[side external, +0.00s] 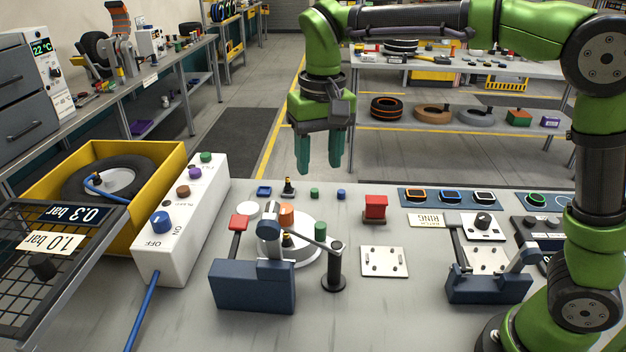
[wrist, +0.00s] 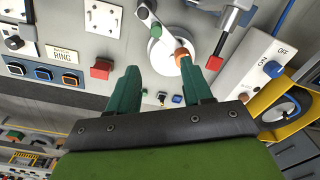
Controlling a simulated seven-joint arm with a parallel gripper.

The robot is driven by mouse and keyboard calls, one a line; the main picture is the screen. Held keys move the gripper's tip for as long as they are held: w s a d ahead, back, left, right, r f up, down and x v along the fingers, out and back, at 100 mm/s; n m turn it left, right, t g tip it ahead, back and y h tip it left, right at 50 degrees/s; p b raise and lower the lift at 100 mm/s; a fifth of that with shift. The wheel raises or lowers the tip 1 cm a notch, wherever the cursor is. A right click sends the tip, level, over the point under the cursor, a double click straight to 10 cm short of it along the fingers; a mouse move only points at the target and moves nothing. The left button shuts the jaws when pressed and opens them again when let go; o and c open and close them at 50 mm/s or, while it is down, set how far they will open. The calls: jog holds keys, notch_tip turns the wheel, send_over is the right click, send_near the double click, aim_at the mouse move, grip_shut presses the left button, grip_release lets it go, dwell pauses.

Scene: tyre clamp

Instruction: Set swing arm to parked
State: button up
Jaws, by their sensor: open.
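In the wrist view the swing arm (wrist: 155,23) and orange knob (wrist: 181,56) lie over the white disc (wrist: 160,58). My gripper (side external: 319,168) is open and empty, pointing down, above and behind the swing arm. Its teal fingers (wrist: 160,75) also show in the wrist view, apart from the knob. Any parked marking is not discernible.
A blue clamp (side external: 255,285) with a red-tipped handle (side external: 239,222) stands left of the post; another (side external: 488,288) stands right. A white switch box (side external: 185,220) and yellow tyre crate (side external: 160,165) are left. A red block (side external: 375,207) stands behind a metal plate (side external: 384,262).

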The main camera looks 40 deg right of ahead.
aim_at(320, 225)
jog(key=shift+m, duration=0.5)
jog(key=f, duration=1.5)
jog(key=shift+s+d+f, duration=0.1)
jog(key=shift+s, duration=0.15)
grip_shut()
